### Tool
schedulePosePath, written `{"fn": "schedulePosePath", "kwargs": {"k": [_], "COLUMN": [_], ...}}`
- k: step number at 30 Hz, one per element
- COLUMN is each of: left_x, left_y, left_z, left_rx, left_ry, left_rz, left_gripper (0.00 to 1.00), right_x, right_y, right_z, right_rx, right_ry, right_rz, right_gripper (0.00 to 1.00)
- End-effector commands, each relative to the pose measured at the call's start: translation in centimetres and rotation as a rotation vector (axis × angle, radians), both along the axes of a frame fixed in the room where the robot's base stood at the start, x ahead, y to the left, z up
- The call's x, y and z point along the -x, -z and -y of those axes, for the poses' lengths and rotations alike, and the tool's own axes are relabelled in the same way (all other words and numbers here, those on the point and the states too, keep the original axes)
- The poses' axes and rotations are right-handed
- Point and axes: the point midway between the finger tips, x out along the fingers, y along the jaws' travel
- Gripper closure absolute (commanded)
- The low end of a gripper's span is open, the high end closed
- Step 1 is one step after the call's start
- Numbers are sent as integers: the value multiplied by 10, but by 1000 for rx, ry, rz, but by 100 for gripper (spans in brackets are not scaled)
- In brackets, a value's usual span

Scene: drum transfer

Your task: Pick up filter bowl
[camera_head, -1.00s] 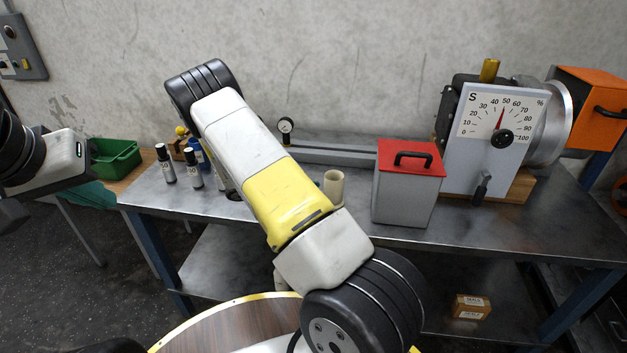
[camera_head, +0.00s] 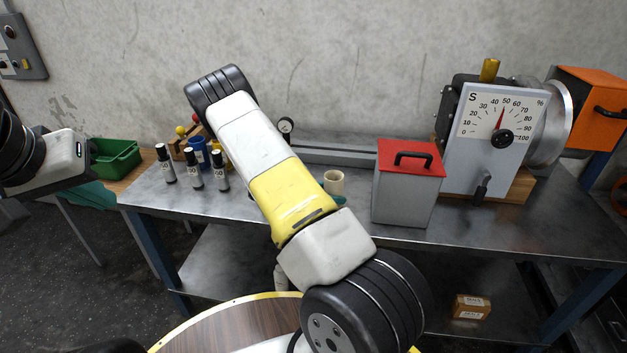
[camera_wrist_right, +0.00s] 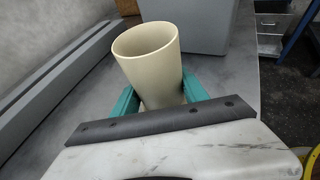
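The filter bowl looks to be the cream, open-topped cup (camera_head: 334,183) standing upright on the metal bench; it also shows in the right wrist view (camera_wrist_right: 150,62). My right gripper (camera_wrist_right: 160,95) has one teal finger on each side of its lower part. The fingers are spread about its width; firm contact cannot be made out. In the head view my right arm hides most of this gripper. My left gripper (camera_head: 95,194) is at the far left, away from the bowl; its finger opening is unclear.
A grey box with a red lid (camera_head: 405,185) stands right of the cup. Several labelled bottles (camera_head: 193,170), a blue cup (camera_head: 198,152) and a green bin (camera_head: 115,158) are left. A dial machine (camera_head: 500,125) stands at the right. A grey rail (camera_head: 340,155) runs behind.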

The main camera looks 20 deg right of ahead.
Motion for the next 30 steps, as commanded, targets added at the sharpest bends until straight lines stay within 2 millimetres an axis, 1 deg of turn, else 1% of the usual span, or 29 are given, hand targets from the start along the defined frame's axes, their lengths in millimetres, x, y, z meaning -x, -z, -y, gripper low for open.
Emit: {"fn": "schedulePosePath", "kwargs": {"k": [1, 3, 17, 23, 30], "left_x": [0, 0, 0, 0, 0], "left_y": [0, 0, 0, 0, 0], "left_z": [0, 0, 0, 0, 0], "left_rx": [0, 0, 0, 0, 0], "left_ry": [0, 0, 0, 0, 0], "left_rz": [0, 0, 0, 0, 0], "left_gripper": [100, 100, 100, 100, 100], "right_x": [0, 0, -1, -1, 0], "right_y": [0, 0, -4, -17, -38], "right_z": [0, 0, 0, 0, -1], "right_rx": [0, 0, 1, 1, 0], "right_ry": [0, 0, 0, 0, 0], "right_rz": [0, 0, 2, 3, 2], "right_gripper": [86, 100, 100, 100, 100]}}
